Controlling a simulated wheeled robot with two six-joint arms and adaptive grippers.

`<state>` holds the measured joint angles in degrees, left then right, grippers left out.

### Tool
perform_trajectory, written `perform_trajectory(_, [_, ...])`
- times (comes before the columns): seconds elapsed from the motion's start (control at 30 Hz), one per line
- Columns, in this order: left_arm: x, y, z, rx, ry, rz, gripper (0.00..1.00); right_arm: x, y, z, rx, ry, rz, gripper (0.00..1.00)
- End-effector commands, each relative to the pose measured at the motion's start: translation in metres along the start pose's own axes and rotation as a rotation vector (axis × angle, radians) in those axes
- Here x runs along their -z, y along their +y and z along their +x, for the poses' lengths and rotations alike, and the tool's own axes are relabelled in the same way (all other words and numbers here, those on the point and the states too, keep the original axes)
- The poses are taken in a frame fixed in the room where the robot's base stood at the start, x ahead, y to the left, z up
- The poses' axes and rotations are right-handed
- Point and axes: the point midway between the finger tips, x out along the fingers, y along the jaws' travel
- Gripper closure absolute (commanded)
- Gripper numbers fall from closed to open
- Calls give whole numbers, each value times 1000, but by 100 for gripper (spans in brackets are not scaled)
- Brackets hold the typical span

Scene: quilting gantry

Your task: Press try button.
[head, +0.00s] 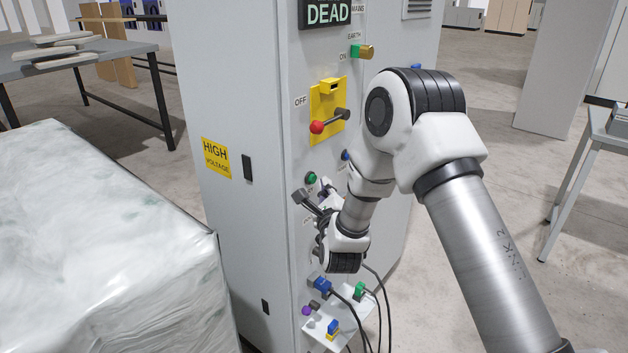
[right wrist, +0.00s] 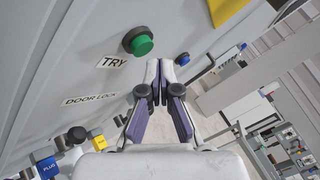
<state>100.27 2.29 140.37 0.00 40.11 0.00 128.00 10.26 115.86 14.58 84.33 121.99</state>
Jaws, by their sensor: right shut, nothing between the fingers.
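The try button is a round green button (right wrist: 142,45) in a dark ring on the grey cabinet face, beside a TRY label (right wrist: 113,62) in the right wrist view. My left gripper is out of view.
A blue button (right wrist: 182,61) is nearby. A shelf (head: 349,331) with plugs and cables sits below. A wrapped pallet load (head: 100,240) stands left of the cabinet (head: 235,90).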

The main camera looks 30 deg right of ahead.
Motion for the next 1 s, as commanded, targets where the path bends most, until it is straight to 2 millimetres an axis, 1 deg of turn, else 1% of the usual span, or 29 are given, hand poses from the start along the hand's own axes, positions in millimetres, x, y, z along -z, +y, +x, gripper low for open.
perform_trajectory(0.2, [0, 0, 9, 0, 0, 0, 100, -3, 5, 5, 1, 0, 0, 100])
perform_trajectory(0.5, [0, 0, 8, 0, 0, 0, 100, -4, 4, 5, 0, 0, 0, 100])
perform_trajectory(1.0, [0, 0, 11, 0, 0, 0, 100, -7, 7, 9, 1, -1, 0, 100])
